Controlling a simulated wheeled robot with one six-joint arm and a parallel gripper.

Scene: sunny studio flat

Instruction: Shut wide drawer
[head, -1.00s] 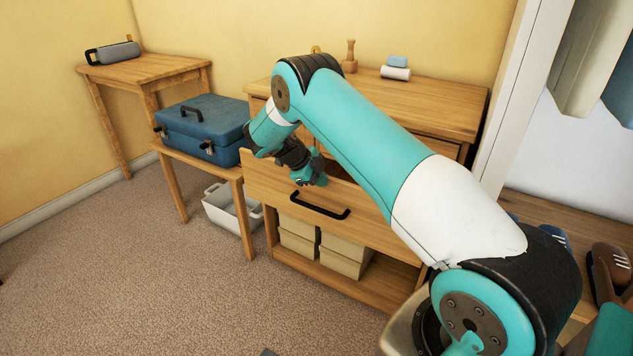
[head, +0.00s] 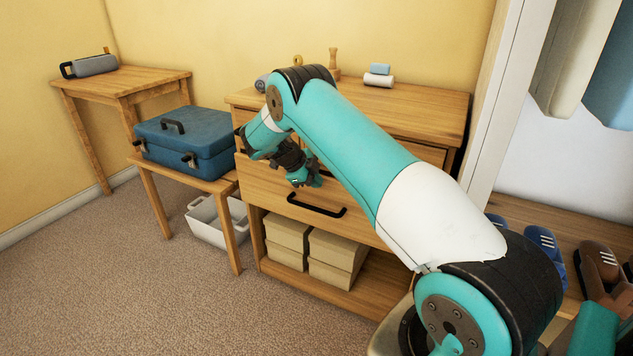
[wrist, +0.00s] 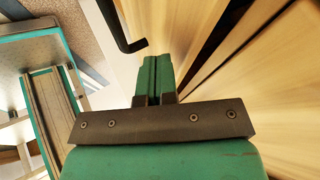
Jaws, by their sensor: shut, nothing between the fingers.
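The wide drawer (head: 275,195) is in the wooden dresser, above an open lower shelf. Its front has a black bar handle (head: 316,205), which also shows in the wrist view (wrist: 124,32). My gripper (head: 308,181) is at the drawer front, just above and left of the handle. In the wrist view its teal fingers (wrist: 154,65) are together with nothing between them. I cannot tell whether the fingertips touch the drawer.
The dresser top (head: 420,103) holds a white roll (head: 379,80) and small items. A blue case (head: 185,142) rests on a low table at left, above a white bin (head: 210,220). Shoes (head: 540,245) stand at right. Carpet at front left is clear.

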